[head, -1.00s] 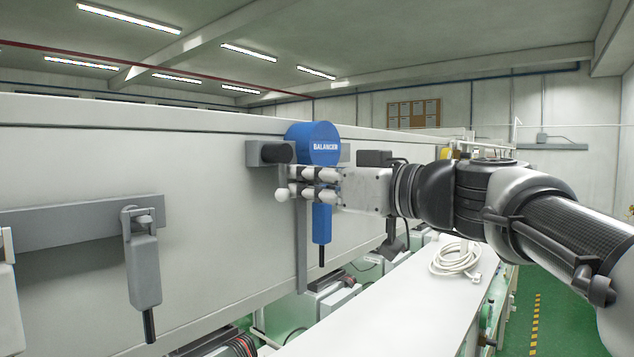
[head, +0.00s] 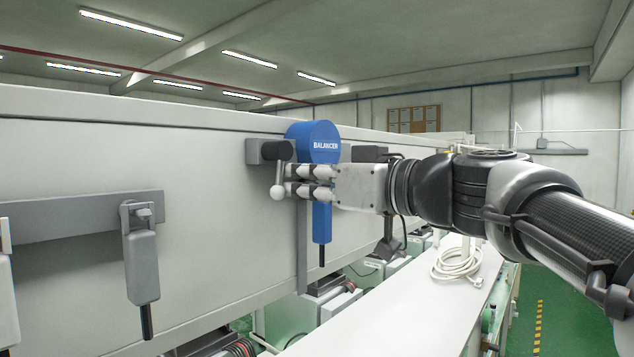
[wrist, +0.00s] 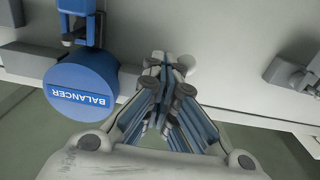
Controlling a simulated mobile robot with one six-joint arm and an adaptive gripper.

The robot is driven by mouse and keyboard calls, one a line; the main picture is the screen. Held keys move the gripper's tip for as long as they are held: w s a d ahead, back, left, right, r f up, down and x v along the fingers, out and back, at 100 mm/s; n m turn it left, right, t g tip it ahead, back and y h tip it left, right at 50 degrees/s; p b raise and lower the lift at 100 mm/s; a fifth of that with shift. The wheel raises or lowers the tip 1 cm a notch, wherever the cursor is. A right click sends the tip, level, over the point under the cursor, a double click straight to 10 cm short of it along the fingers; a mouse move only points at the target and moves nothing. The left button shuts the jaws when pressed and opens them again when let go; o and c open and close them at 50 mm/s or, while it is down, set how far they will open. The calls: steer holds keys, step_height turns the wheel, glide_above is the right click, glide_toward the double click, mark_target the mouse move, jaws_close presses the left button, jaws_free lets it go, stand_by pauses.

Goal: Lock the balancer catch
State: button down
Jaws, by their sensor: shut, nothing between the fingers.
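The blue balancer (head: 312,144) is mounted on the pale panel, with a blue handle (head: 322,222) hanging below it. Left of it, the catch has a dark round pivot (head: 279,151) on a grey bracket. Its lever hangs almost straight down to a white ball knob (head: 277,192). My gripper (head: 290,182) is shut and empty in front of the balancer's lower part, its tips right beside the knob; contact is unclear. In the wrist view my gripper (wrist: 170,68) is beside the balancer drum (wrist: 82,88), and its fingers largely hide the lever.
A grey holder (head: 142,262) hangs from a grey rail at the left. A white bench top (head: 400,290) with a coiled white cable (head: 457,262) runs below my arm. The panel between holder and catch is clear.

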steer(key=shift+s+a+f+b, duration=0.15)
steer(key=shift+s+b, duration=0.05)
steer(key=shift+b, duration=0.2)
steer(key=shift+s+a, duration=0.2)
steer(key=shift+b, duration=0.4)
